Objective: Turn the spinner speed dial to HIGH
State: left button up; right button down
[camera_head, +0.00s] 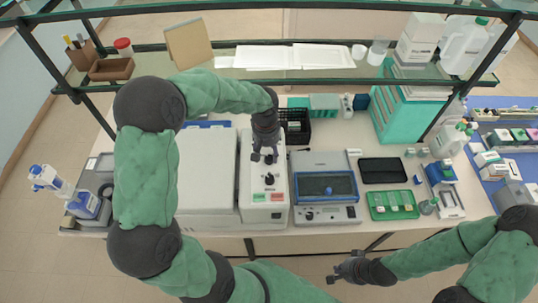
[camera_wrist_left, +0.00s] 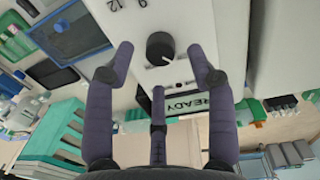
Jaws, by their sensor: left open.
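The white spinner control panel (camera_head: 254,208) stands beside a large white housing in the head view. A black dial (camera_head: 268,180) shows on it; in the left wrist view a black dial (camera_wrist_left: 160,48) has a white pointer line toward the picture's lower right. I cannot read a HIGH mark. My left gripper (camera_head: 265,156) is above the panel, pointing down. In the left wrist view it (camera_wrist_left: 160,62) is open, its fingers spread on either side of the dial, apparently not touching it. My right gripper (camera_head: 350,268) is empty-looking in front of the table; its finger gap is unclear.
A grey device with a blue window (camera_head: 326,187) stands right of the panel. The white housing (camera_head: 207,165) is left. A black tray (camera_head: 383,170), a green slide tray (camera_head: 393,205) and a teal cabinet (camera_head: 396,115) lie further right. A glass shelf (camera_head: 330,72) spans the back.

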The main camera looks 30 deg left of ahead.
aim_at(269, 158)
pick_arm(q)
jog(key=shift+f, duration=1.55)
grip_shut()
jog(key=shift+m, duration=0.4)
jog(key=m, duration=0.2)
jog(key=shift+m+b, duration=0.35)
jog(key=shift+m, duration=0.05)
jog(key=m, duration=0.4)
jog(key=shift+m, duration=0.3)
jog(key=m, duration=0.3)
jog(key=shift+m+g, duration=0.3)
jog(key=m, duration=0.4)
